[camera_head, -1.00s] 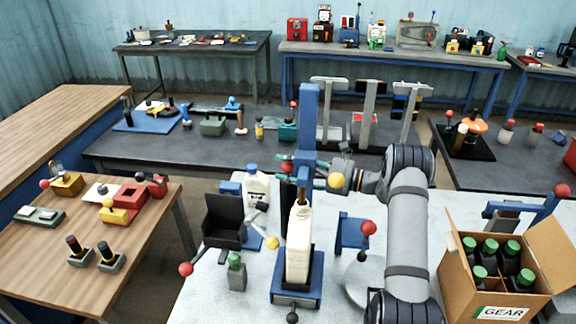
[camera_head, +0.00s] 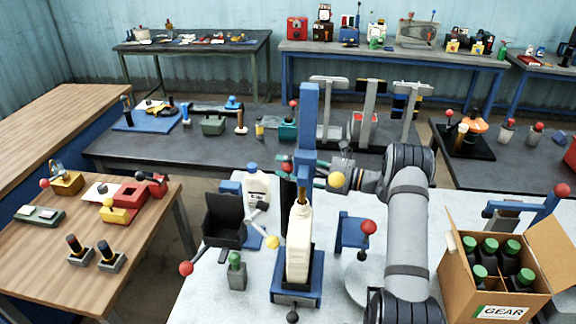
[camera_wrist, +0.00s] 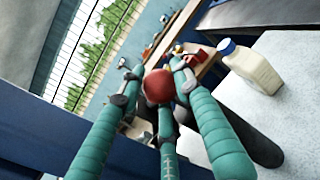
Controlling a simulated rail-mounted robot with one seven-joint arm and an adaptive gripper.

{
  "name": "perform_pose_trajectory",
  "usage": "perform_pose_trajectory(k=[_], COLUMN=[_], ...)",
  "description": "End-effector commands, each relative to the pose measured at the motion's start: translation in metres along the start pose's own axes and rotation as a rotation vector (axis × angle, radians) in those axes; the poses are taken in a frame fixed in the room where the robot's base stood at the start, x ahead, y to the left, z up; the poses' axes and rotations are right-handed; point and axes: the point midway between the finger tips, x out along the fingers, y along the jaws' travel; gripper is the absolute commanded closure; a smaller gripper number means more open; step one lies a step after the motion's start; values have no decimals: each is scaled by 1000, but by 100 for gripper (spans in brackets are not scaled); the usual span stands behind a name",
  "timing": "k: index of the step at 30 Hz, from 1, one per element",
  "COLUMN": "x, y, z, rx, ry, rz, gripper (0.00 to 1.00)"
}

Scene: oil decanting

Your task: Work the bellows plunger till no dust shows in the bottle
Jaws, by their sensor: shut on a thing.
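My gripper (camera_head: 298,168) has teal fingers and is shut on a red knob (camera_wrist: 158,87), seen between the fingers in the wrist view. In the head view the knob (camera_head: 286,167) sits at the top of a dark upright cylinder (camera_head: 288,193), taken to be the bellows plunger, beside a blue post (camera_head: 309,120). In front stands a cream bottle (camera_head: 299,250), upright on a blue stand (camera_head: 297,297), with a brownish neck. Whether dust shows inside it cannot be told. The cylinder's lower part is hidden behind the bottle.
A white blue-capped bottle (camera_head: 256,188) stands behind left; it also shows in the wrist view (camera_wrist: 250,70). A black open holder (camera_head: 224,220) and a small green-capped bottle (camera_head: 236,270) are at left. A carton of green-capped bottles (camera_head: 500,280) stands at right.

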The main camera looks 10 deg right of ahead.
Motion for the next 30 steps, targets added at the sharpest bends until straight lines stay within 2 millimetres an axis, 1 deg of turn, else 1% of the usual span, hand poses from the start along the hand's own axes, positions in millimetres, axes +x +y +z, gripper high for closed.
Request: perform_pose_trajectory(k=[6,9,12,19,20,24,30], x=[0,0,-1,0,0,0,0], y=[6,9,10,9,9,9,10], z=[39,52,56,58,58,58,56], rx=[-5,-3,-2,-2,-2,-2,-1], ry=[-4,-4,-5,-11,-11,-10,-6], rz=[-2,-2,-3,-4,-4,-3,-3], gripper=[100,100,100,100,67,59,59])
